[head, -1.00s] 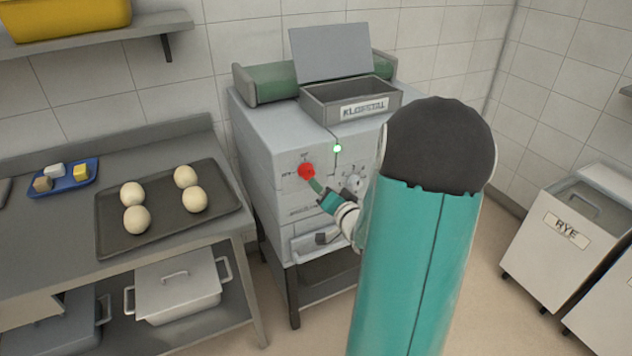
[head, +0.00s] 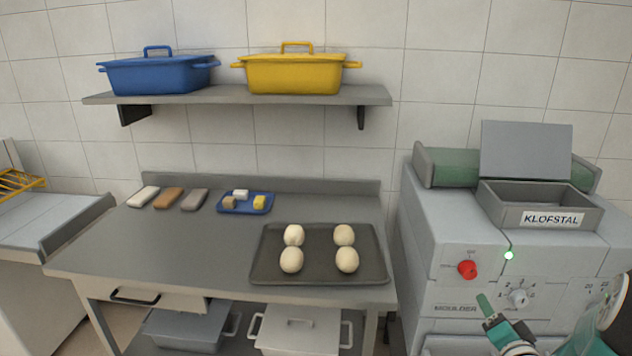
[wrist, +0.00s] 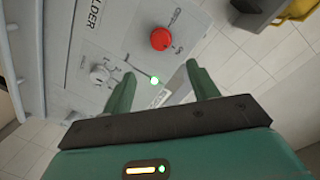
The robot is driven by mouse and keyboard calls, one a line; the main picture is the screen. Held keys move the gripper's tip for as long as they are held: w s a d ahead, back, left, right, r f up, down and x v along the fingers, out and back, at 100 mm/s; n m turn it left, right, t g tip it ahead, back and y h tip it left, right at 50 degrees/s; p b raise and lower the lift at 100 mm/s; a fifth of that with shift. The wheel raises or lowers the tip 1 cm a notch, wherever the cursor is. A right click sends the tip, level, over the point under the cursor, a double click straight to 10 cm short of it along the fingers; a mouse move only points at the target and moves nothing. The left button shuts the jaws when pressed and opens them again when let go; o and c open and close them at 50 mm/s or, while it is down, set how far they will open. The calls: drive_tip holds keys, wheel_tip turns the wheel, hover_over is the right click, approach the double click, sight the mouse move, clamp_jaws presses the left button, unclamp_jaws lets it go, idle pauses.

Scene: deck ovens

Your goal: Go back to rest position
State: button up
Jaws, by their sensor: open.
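My gripper (wrist: 160,92) is open and empty in the wrist view, its two green fingers spread apart. The grey moulder (head: 455,308) stands in front of it. The moulder's red knob (wrist: 161,39) and lit green lamp (wrist: 154,81) show beyond the fingers, apart from them. In the head view my gripper (head: 487,306) is at the lower right, below and right of the red knob (head: 467,269) and left of the grey dial (head: 518,298). Only one finger shows clearly there.
A steel table (head: 150,250) left of the moulder holds a dark tray (head: 320,277) with several dough balls and a small blue tray (head: 232,210). A wall shelf (head: 240,97) carries a blue pan (head: 160,75) and a yellow pan (head: 293,74).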

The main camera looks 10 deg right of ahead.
drive_tip(key=w+a+r+n+g, duration=0.3)
drive_tip(key=a+r+n+g, duration=0.3)
drive_tip(key=a, duration=0.7)
drive_tip(key=s+a+r+n+g+y, duration=0.2)
drive_tip(key=s+a+n, duration=0.1)
drive_tip(key=s+a, duration=0.4)
drive_tip(key=s+a+r+n+g+y, duration=0.2)
drive_tip(key=s+a, duration=0.5)
drive_tip(key=a, duration=0.5)
drive_tip(key=shift+s+a+r+n+y, duration=0.2)
drive_tip(key=shift+a+r+n+y, duration=0.25)
drive_tip(key=shift+n, duration=0.25)
